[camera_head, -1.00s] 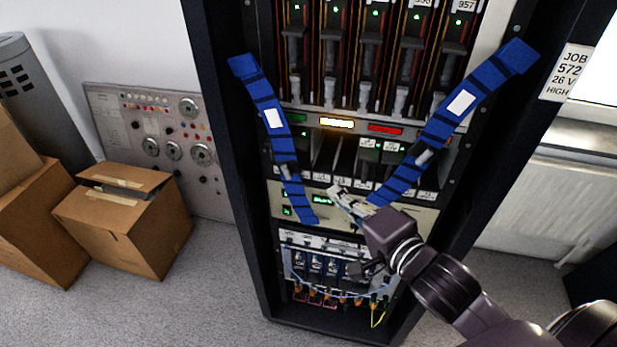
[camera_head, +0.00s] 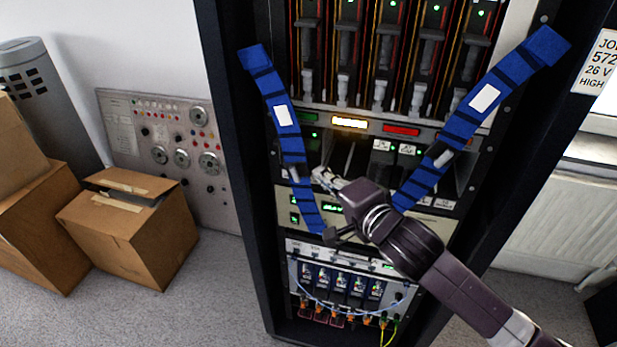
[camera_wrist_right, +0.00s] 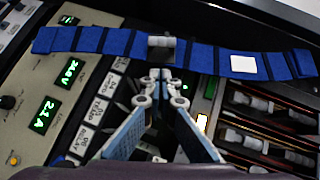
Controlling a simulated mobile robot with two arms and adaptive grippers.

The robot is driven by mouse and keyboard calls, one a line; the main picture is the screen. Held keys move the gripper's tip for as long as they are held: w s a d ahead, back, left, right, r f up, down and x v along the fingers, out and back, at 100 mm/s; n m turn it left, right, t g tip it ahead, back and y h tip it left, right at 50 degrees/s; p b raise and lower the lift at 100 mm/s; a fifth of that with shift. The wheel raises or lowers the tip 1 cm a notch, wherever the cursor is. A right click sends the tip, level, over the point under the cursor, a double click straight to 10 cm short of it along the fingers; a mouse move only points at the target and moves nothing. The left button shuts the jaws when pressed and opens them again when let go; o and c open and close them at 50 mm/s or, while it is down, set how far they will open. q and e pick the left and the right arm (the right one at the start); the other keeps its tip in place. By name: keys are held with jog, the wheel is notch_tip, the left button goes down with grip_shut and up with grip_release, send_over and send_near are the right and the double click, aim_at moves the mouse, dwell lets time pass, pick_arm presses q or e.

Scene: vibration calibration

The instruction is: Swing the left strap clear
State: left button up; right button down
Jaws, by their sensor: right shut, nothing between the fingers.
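The left strap (camera_head: 261,83) is blue with dark bands, a white label and a grey clip; it hangs down the left front of the rack. It crosses the top of the right wrist view (camera_wrist_right: 202,57), its grey clip (camera_wrist_right: 162,46) just ahead of my fingertips. The right strap (camera_head: 513,70) slants from upper right toward the middle. My right gripper (camera_head: 320,179) is between the straps, beside the left one at clip height. Its fingertips (camera_wrist_right: 161,80) are together with nothing between them. I cannot tell whether they touch the strap. My left gripper is not in view.
The rack (camera_head: 236,200) holds upright cards, a panel with lit green displays (camera_wrist_right: 68,74), and cabled modules below. A lit yellow button (camera_head: 349,122) and a red one (camera_head: 401,130) sit mid-rack. Cardboard boxes (camera_head: 125,240) and a grey panel (camera_head: 190,140) stand left.

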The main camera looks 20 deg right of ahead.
aim_at(307, 180)
jog(key=shift+w+a+f+p, duration=0.1)
jog(key=shift+w+a+f, duration=0.15)
jog(key=shift+a, duration=0.25)
jog(key=shift+w+a+f+p, duration=0.15)
jog(key=shift+w+a, duration=0.15)
jog(key=shift+a, duration=0.15)
jog(key=shift+w+a+f+p, duration=0.1)
jog(key=shift+w+a+f, duration=0.15)
jog(key=shift+a, duration=0.25)
jog(key=shift+w+a+f+b, duration=0.1)
jog(key=shift+a+f+b, duration=0.1)
jog(key=shift+b, duration=0.3)
jog(key=w+a+f+m+t+y+b, duration=0.1)
jog(key=w+a+f+m+t+b, duration=0.1)
jog(key=w+a+b, duration=0.3)
jog(key=a+m+t+b, duration=0.1)
jog(key=a+b, duration=0.2)
jog(key=b, duration=0.1)
jog(key=shift+w+a+b, duration=0.3)
jog(key=shift+w, duration=0.1)
